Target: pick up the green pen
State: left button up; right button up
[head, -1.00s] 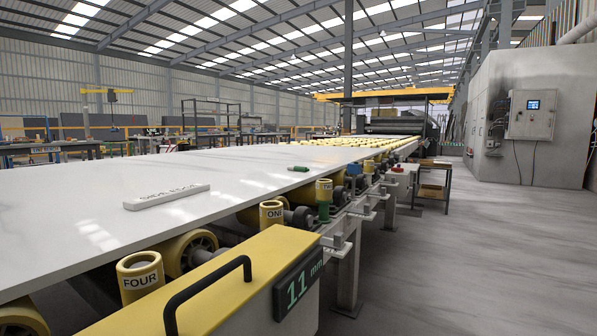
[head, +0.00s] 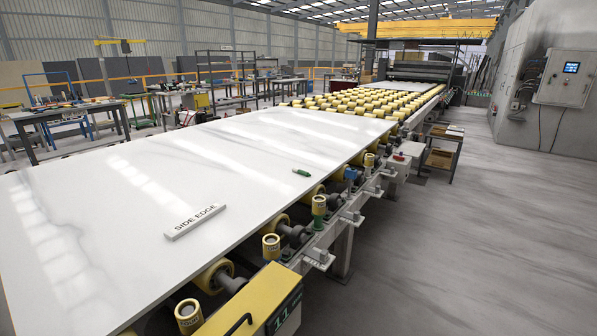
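The green pen (head: 301,172) is a short, thick green piece with a pale end. It lies on the white stone slab (head: 120,225), near the slab's right edge and past the block marked SIDE EDGE. Neither of my grippers shows in the head view, and nothing is touching the pen.
The SIDE EDGE block (head: 195,221) lies on the slab nearer to me. Yellow cups (head: 271,246) stand along the roller conveyor's right side. A yellow housing (head: 250,300) with an 11 display is at the front. Open grey floor (head: 470,250) lies to the right.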

aim_at(296, 170)
jog(key=i+l+u, duration=0.1)
jog(key=i+l, duration=0.15)
jog(key=l, duration=0.15)
jog(key=i+l+u, duration=0.1)
jog(key=i+l, duration=0.15)
jog(key=l, duration=0.15)
jog(key=i+l+u, duration=0.15)
jog(key=l, duration=0.25)
jog(key=i+l+u, duration=0.1)
jog(key=i+l, duration=0.15)
jog(key=l, duration=0.2)
jog(key=i+l+u, duration=0.1)
jog(key=l, duration=0.4)
jog(key=i+l+u, duration=0.1)
jog(key=i+l, duration=0.15)
jog(key=l, duration=0.2)
jog(key=i+l+u, duration=0.15)
jog(key=l, duration=0.35)
jog(key=i+l+u, duration=0.1)
jog(key=l, duration=0.4)
